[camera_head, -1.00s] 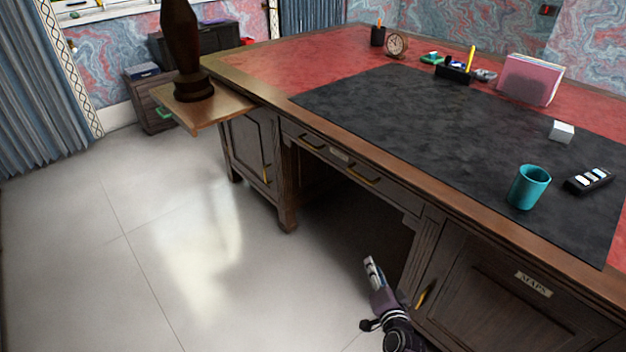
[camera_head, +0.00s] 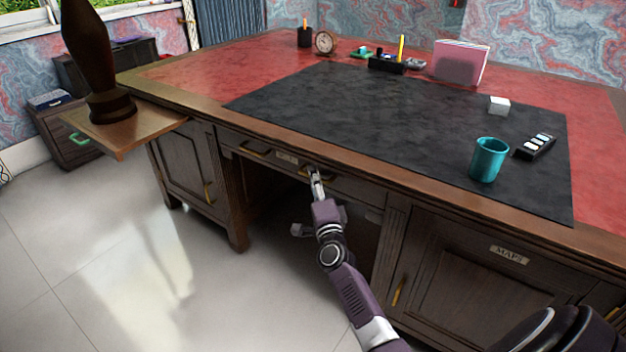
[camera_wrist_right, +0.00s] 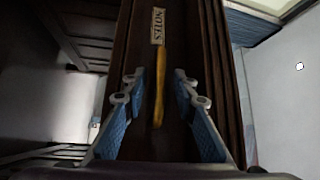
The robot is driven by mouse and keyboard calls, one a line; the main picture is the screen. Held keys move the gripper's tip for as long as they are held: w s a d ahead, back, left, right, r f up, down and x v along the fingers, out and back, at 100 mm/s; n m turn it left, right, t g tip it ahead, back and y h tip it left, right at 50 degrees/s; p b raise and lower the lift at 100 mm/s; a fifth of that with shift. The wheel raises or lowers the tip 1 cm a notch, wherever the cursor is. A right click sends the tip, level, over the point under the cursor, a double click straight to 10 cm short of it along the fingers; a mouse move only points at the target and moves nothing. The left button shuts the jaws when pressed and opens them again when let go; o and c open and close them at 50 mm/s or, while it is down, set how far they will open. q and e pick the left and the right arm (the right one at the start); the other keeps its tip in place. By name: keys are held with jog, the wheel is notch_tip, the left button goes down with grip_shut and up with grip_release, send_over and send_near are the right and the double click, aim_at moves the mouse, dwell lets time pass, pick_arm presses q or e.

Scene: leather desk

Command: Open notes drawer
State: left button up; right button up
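The notes drawer (camera_head: 235,141) is the shallow wooden drawer under the desk's top edge, and its front looks flush with the desk. It has a left brass handle (camera_head: 256,153) and a small label (camera_head: 286,158), which reads NOTES in the right wrist view (camera_wrist_right: 158,26). My right gripper (camera_head: 314,174) is at the drawer's right handle, partly hiding it. In the right wrist view, the fingers (camera_wrist_right: 157,82) are open, one on each side of the brass handle (camera_wrist_right: 160,75), with gaps to both. My left gripper is not in view.
A door labelled MAPS (camera_head: 509,254) is at the lower right. A teal cup (camera_head: 488,160) and a black remote-like object (camera_head: 535,146) stand on the desk's dark mat (camera_head: 370,125). A pull-out board (camera_head: 130,133) carries a dark statue (camera_head: 88,45). Floor at left is clear.

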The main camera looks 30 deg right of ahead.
jog(key=shift+w+d+r, duration=0.1)
jog(key=shift+w+d, duration=0.1)
jog(key=shift+w, duration=0.2)
jog(key=shift+c, duration=0.4)
grip_shut()
